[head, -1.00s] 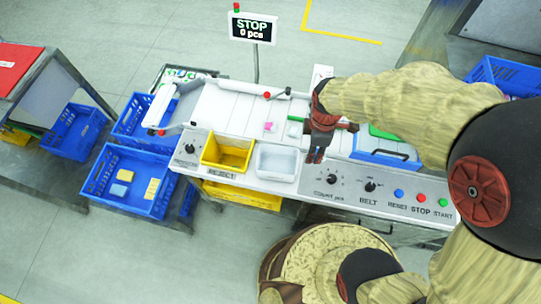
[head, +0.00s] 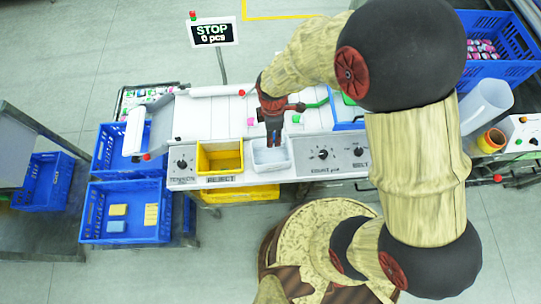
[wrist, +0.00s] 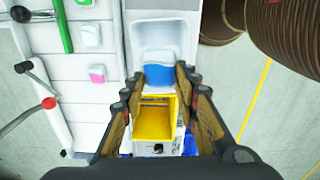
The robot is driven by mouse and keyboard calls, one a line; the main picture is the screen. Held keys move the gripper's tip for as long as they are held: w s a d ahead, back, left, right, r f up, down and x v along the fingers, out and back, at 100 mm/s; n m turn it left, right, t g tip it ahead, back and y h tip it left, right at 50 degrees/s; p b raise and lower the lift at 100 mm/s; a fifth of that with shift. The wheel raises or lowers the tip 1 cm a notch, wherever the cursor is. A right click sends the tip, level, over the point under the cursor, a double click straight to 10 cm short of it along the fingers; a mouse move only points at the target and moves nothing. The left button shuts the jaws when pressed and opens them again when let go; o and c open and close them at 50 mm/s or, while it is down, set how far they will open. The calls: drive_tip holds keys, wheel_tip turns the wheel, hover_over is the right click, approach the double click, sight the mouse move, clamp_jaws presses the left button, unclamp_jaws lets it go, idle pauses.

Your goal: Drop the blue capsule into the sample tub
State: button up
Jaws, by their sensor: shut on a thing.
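My gripper (head: 273,140) points down over the white sample tub (head: 286,167), just right of the yellow bin. In the wrist view my gripper (wrist: 158,78) has its two fingers on either side of the blue capsule (wrist: 158,75), which has a whitish upper part. The capsule is held between the fingertips. The tub (wrist: 165,33) shows just beyond it in that view, its near part hidden behind the capsule. In the head view my gripper hides the capsule and part of the tub's inside. The capsule's height above the tub floor is hard to tell.
The yellow reject bin (head: 219,160) stands directly left of the tub. Pink (head: 251,121) and pale green pieces lie on the white belt behind. A panel with knobs (head: 340,155) is right of the tub. Blue crates (head: 125,232) stand at the left. A sign reads STOP, 0 pcs.

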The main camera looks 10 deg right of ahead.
drive_tip(key=shift+f+b, duration=1.1)
drive_tip(key=shift+f, duration=0.85)
drive_tip(key=o, duration=1)
drive_tip(key=shift+c, duration=0.2)
drive_tip(key=shift+r, duration=0.15)
wheel_tip(320, 180, up, 12)
drive_tip(key=shift+f, duration=0.1)
